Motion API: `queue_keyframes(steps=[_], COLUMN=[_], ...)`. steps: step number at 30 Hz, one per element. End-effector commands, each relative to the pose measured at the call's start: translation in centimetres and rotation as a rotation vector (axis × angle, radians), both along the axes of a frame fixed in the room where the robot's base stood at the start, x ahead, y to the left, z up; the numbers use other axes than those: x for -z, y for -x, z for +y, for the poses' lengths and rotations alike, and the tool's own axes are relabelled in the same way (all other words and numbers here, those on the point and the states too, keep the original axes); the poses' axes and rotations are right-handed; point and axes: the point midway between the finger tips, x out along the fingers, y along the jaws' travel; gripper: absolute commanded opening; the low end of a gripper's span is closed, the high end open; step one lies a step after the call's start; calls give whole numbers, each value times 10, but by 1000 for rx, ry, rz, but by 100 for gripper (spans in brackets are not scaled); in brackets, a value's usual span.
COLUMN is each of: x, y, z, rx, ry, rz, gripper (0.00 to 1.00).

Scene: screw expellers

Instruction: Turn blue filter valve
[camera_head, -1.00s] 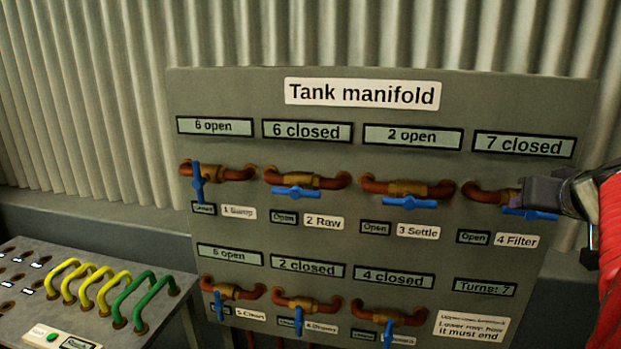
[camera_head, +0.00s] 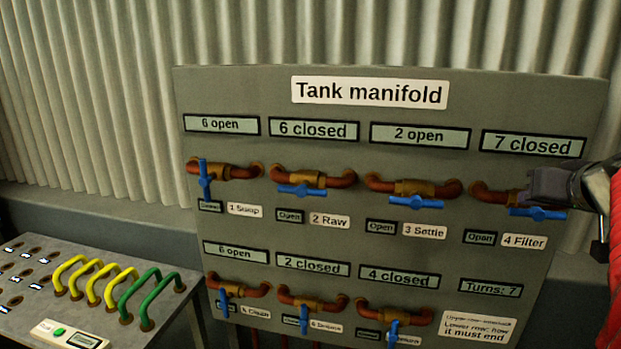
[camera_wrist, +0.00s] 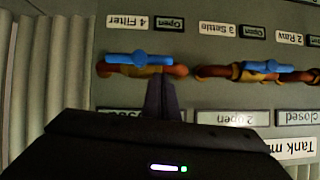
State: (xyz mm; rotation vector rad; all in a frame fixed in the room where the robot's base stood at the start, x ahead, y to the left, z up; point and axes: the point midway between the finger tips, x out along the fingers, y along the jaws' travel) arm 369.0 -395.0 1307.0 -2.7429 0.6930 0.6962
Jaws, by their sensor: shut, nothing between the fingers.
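The blue filter valve handle (camera_head: 538,213) lies horizontal on a copper pipe at the upper right of the manifold panel. The label "4 Filter" (camera_head: 525,241) and a small plate reading "Open" (camera_head: 480,237) are below it. The display above reads "7 closed" (camera_head: 533,144). My gripper (camera_head: 545,188) is at this valve, in front of its pipe, just above the handle. In the wrist view the picture is upside down; the shut fingers (camera_wrist: 162,98) end close to the blue handle (camera_wrist: 139,58). I cannot tell whether they touch it.
The Settle valve handle (camera_head: 416,202) and Raw valve handle (camera_head: 301,190) are also horizontal, while the Sump handle (camera_head: 205,180) is vertical. Lower-row valves have vertical handles. A "Turns: 7" display (camera_head: 488,288) sits at lower right. A console with yellow and green hoses (camera_head: 145,297) is at left.

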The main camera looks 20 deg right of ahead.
Motion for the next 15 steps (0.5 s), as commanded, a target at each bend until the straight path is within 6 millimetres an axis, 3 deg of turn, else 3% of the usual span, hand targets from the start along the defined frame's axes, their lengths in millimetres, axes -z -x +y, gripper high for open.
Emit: queue_keyframes(steps=[9,15], x=[-52,-76], y=[1,1], z=[-1,0], rx=[2,1], ry=[4,2], rz=[-1,0], gripper=[0,0])
